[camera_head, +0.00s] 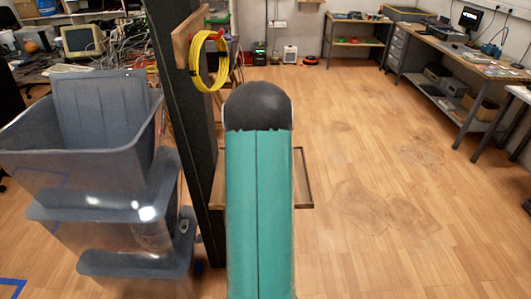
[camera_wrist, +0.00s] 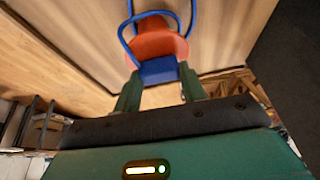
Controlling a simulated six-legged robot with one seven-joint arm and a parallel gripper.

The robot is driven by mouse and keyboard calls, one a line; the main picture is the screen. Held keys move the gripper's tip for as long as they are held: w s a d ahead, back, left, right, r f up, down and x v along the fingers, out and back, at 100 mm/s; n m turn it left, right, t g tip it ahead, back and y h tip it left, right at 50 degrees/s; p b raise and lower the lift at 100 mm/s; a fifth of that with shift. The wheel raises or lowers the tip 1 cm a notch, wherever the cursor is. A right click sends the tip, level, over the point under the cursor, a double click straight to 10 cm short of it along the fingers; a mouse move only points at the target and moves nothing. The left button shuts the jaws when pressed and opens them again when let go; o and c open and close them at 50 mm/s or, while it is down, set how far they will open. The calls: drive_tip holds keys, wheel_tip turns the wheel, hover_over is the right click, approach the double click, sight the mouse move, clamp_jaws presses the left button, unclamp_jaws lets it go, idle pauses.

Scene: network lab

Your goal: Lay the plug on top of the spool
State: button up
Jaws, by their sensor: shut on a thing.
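In the wrist view my gripper (camera_wrist: 161,80) has its two green fingers on either side of a blue block, the plug (camera_wrist: 159,70). The fingers are shut on it. A thin blue cable loops up from near the plug, around an orange-red rounded thing that looks like the spool (camera_wrist: 158,45). The plug overlaps the spool's near side in this view; I cannot tell whether they touch. In the head view my teal arm hides the gripper, plug and spool.
A wooden shelf or tray (camera_head: 303,178) shows beside my arm, against a dark post (camera_head: 188,120). A yellow cable coil (camera_head: 208,62) hangs on the post's wooden bracket. Stacked grey bins (camera_head: 110,235) stand left. The floor (camera_head: 390,170) to the right is clear, up to a workbench (camera_head: 470,65).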

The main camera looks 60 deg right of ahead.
drive_tip(key=shift+f, duration=0.15)
drive_tip(key=o, duration=1)
drive_tip(key=shift+o, duration=0.2)
drive_tip(key=v, duration=1.3)
drive_tip(key=shift+a+r, duration=0.15)
drive_tip(key=shift+r, duration=0.15)
